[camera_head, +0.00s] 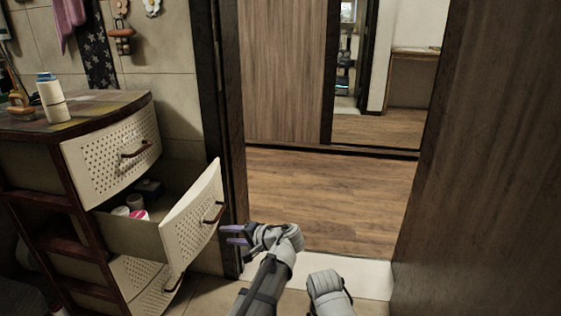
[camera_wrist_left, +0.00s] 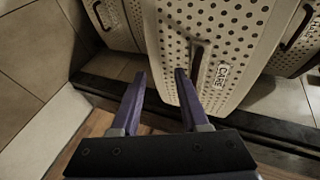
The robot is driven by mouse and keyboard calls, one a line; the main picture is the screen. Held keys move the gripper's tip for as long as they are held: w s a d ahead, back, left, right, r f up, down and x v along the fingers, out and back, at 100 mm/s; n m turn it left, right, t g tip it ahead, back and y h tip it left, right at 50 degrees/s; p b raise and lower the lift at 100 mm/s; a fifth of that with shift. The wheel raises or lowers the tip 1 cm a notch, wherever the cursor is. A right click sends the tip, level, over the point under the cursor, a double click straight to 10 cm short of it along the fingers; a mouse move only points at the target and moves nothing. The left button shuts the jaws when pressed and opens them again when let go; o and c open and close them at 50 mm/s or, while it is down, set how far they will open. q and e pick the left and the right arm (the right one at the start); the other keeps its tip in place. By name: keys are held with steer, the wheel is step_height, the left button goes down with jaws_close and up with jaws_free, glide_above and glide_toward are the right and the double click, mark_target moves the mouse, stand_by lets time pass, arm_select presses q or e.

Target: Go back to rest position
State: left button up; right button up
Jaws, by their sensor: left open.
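My left gripper (camera_head: 236,236) is in the lower middle of the head view, with purple fingers pointing left toward the pulled-out drawer (camera_head: 192,222). In the left wrist view the two fingers of my left gripper (camera_wrist_left: 158,75) are spread apart with nothing between them. The perforated drawer front (camera_wrist_left: 225,40) is just beyond the fingertips, with its dark handle (camera_wrist_left: 195,58) near the right finger. I cannot tell whether a finger touches it. Part of my other arm shows at the bottom of the head view, but its gripper is not visible.
The drawer unit (camera_head: 75,125) stands at left, with a bottle (camera_head: 52,98) on top and small containers (camera_head: 130,212) in the open drawer. A dark door frame (camera_head: 232,190) is close to my left gripper. Wooden floor (camera_head: 330,195) beyond the doorway is clear. A dark panel (camera_head: 480,180) bounds the right.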

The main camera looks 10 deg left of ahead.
arm_select(q)
steer(key=s+f+n+g+h, duration=0.25)
steer(key=s+f+h, duration=0.35)
steer(key=s+f, duration=0.35)
steer(key=s+d+f+n+g+h, duration=0.1)
steer(key=s+d+f+g+h, duration=0.1)
steer(key=s+d+f+h, duration=0.35)
steer(key=s+d+r+m+g+p, duration=0.1)
steer(key=s+d+r+m+p, duration=0.5)
steer(key=d, duration=0.6)
step_height(320, 180, up, 38)
steer(key=s+n+p, duration=0.1)
steer(key=n+p, duration=0.1)
steer(key=p, duration=3.4)
steer(key=shift+a+r+p, duration=0.2)
steer(key=shift+a+p, duration=0.05)
steer(key=shift+p, duration=0.1)
